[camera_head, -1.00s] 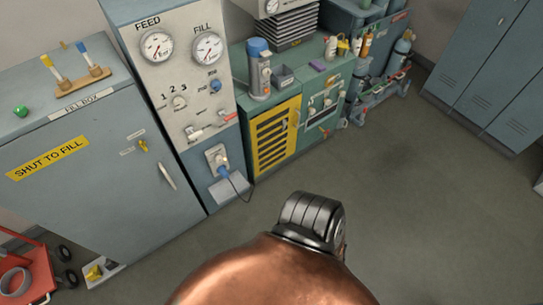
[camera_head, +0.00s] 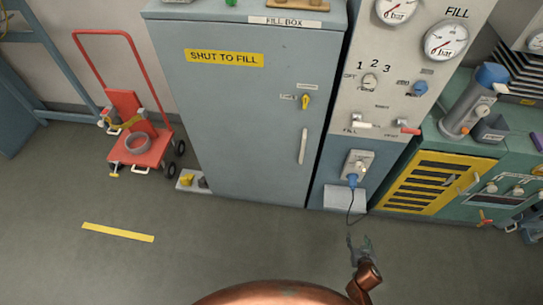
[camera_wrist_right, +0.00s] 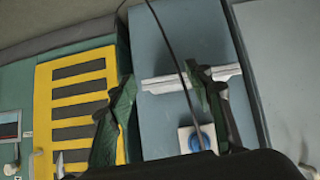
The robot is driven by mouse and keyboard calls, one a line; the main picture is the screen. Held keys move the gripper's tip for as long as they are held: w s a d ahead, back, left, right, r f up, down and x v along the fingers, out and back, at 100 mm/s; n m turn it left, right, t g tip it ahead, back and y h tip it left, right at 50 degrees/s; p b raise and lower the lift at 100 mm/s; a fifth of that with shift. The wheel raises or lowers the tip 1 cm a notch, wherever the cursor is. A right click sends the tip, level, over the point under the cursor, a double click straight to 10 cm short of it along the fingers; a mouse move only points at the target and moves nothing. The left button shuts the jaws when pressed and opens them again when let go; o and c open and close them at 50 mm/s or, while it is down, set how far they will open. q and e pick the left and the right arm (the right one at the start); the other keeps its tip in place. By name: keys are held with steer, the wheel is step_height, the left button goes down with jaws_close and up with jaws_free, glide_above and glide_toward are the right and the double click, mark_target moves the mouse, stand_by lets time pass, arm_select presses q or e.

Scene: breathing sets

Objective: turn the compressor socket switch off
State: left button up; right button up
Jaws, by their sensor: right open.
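The socket (camera_head: 358,163) is a pale box on the grey-blue panel below the gauges, with a blue plug (camera_head: 352,181) and dark cable. A small light knob shows on its face; its setting is too small to read. The socket (camera_wrist_right: 184,139) and blue plug (camera_wrist_right: 199,141) also show low in the right wrist view, partly hidden by my gripper body. My right gripper (camera_head: 359,240) is open and empty, in front of and below the socket, apart from it. Its spread fingers (camera_wrist_right: 162,100) frame the panel in the wrist view. My left gripper is not in view.
The fill box (camera_head: 255,130) stands left of the panel. A pale ledge (camera_head: 345,198) juts out below the socket. The yellow grille (camera_head: 430,180) is on the right. The cable (camera_wrist_right: 172,45) runs between my fingers in the wrist view. A red trolley (camera_head: 140,145) stands far left.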

steer(key=w+r+m+t+h+b, duration=0.15)
steer(key=w+r+t+b, duration=0.25)
steer(key=w+r+b, duration=0.55)
steer(key=m+t+b, duration=0.1)
steer(key=t+b, duration=0.3)
glide_toward(359, 168)
steer(key=w, duration=0.1)
steer(key=x, duration=0.3)
steer(key=p+x, duration=0.1)
steer(key=x, duration=0.3)
steer(key=shift+s+d, duration=0.1)
steer(key=shift+d, duration=0.1)
steer(key=shift+w+d+f, duration=0.1)
steer(key=shift+w+d, duration=0.05)
steer(key=shift+w, duration=0.4)
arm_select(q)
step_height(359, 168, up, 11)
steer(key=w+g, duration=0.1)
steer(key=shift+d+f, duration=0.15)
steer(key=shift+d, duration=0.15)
arm_select(e)
steer(key=shift+c, duration=0.6)
steer(key=c, duration=1)
steer(key=shift+c, duration=0.2)
